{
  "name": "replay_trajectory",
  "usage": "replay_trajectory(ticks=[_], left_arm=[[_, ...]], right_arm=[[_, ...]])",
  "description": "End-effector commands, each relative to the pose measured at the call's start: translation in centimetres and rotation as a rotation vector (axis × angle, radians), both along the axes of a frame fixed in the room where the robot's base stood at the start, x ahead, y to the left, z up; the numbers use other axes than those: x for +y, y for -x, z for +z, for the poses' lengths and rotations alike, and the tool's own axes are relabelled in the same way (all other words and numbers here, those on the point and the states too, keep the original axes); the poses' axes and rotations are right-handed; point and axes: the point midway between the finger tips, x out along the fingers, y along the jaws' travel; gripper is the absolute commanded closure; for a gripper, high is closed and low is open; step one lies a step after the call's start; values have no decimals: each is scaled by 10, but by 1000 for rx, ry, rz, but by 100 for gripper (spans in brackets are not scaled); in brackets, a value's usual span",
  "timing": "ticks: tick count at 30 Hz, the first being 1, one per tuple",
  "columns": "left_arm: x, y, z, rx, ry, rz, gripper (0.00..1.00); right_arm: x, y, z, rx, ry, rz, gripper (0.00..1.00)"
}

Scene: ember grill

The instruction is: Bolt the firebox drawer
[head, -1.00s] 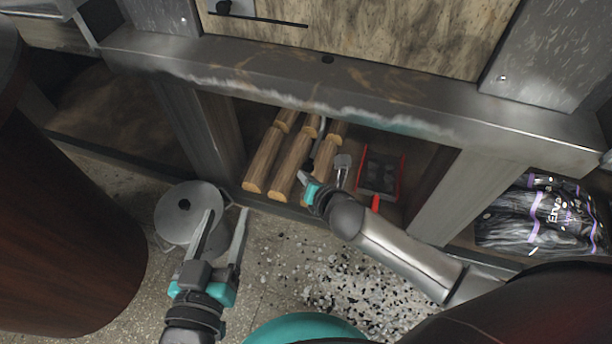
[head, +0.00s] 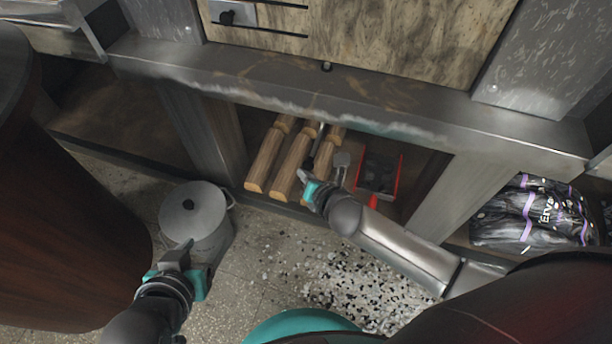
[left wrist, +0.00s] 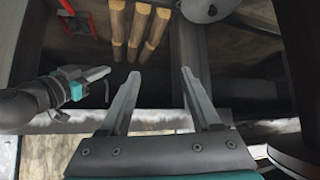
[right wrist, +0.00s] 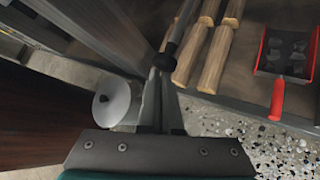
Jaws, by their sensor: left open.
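A speckled beige panel (head: 400,40), which looks like the firebox drawer front, is at the top of the head view. A dark knob on a small metal plate (head: 235,15), which looks like the bolt, sits at its upper left. My left gripper (head: 178,258) is open and empty over the floor by the grey pot; its spread fingers show in the left wrist view (left wrist: 158,82). My right gripper (head: 303,178) is at the log shelf below the panel. Its fingers look closed around a thin dark rod (right wrist: 165,60), partly hidden. Both grippers are well below the knob.
Several logs (head: 265,160) and a red-edged dustpan (head: 398,178) lie on the shelf under a metal beam (head: 300,85). A grey lidded pot (head: 192,205) stands on the floor. A dark bag (head: 530,215) is at right, and a brown rounded body (head: 60,230) is at left.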

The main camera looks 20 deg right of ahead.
Motion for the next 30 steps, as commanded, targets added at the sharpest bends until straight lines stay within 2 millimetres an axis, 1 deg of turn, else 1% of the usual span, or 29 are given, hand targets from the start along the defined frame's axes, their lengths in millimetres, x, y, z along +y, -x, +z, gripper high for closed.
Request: replay_trajectory(ticks=[1, 8, 12, 15, 21, 30], left_arm=[[5, 2, 2, 29, -16, 6, 36], [27, 18, -6, 205, -91, 34, 36], [39, 30, -25, 330, -134, 52, 36], [44, 37, -38, 386, -151, 58, 36], [50, 45, -53, 451, -170, 66, 36], [51, 46, -57, 461, -174, 67, 36]], right_arm=[[-3, -5, 9, -14, 4, -3, 100], [-3, -6, 24, -16, 4, -3, 100], [-3, -6, 37, -16, 4, -4, 100], [-3, -6, 43, -17, 5, -4, 100], [-3, -6, 48, -15, 4, -5, 100], [-3, -6, 49, -17, 5, -4, 100]])
